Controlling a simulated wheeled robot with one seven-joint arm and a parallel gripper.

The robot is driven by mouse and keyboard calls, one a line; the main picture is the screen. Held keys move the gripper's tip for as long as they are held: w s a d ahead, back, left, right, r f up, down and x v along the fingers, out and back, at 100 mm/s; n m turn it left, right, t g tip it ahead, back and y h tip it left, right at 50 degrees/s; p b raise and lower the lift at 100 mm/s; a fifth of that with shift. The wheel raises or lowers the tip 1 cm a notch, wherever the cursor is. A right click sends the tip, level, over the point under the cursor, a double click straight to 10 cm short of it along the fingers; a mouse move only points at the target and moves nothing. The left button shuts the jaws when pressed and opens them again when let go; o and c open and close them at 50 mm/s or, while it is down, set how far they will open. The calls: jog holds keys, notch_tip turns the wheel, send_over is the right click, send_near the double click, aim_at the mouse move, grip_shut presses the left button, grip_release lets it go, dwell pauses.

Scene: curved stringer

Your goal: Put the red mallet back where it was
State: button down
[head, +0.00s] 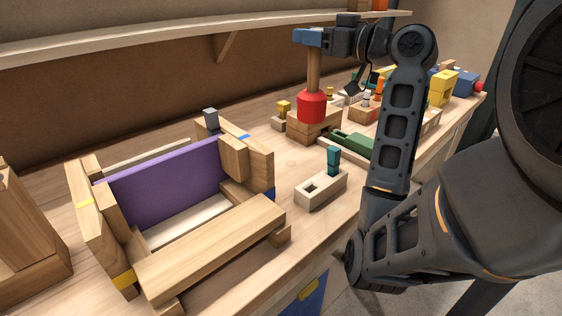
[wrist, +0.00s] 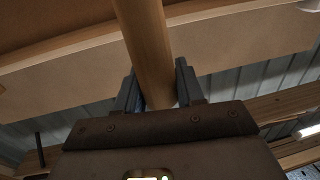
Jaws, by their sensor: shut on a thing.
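The red mallet (head: 312,106) hangs head down with its wooden handle upright. My gripper (head: 308,38) is shut on the upper part of the handle in the head view. The red head is at or just above a wooden block (head: 313,128); I cannot tell whether they touch. In the wrist view the handle (wrist: 148,50) passes between the two fingers of my gripper (wrist: 158,88), and the red head is out of sight.
A wooden frame with a purple panel (head: 165,182) stands at the left front. A pale block with a teal peg (head: 333,160) sits in the middle. A green tray (head: 353,146) and several small parts lie right of the mallet. A shelf (head: 150,36) runs above.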

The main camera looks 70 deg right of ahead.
aim_at(312, 101)
jog(key=w+a+f, duration=0.2)
jog(key=w+f, duration=0.8)
jog(key=f, duration=0.2)
jog(key=shift+a, duration=0.2)
jog(key=shift+f+b, duration=0.1)
jog(key=shift+b, duration=0.25)
jog(key=c, duration=0.7)
grip_release()
jog(key=b+v, duration=0.1)
jog(key=v, duration=1.1)
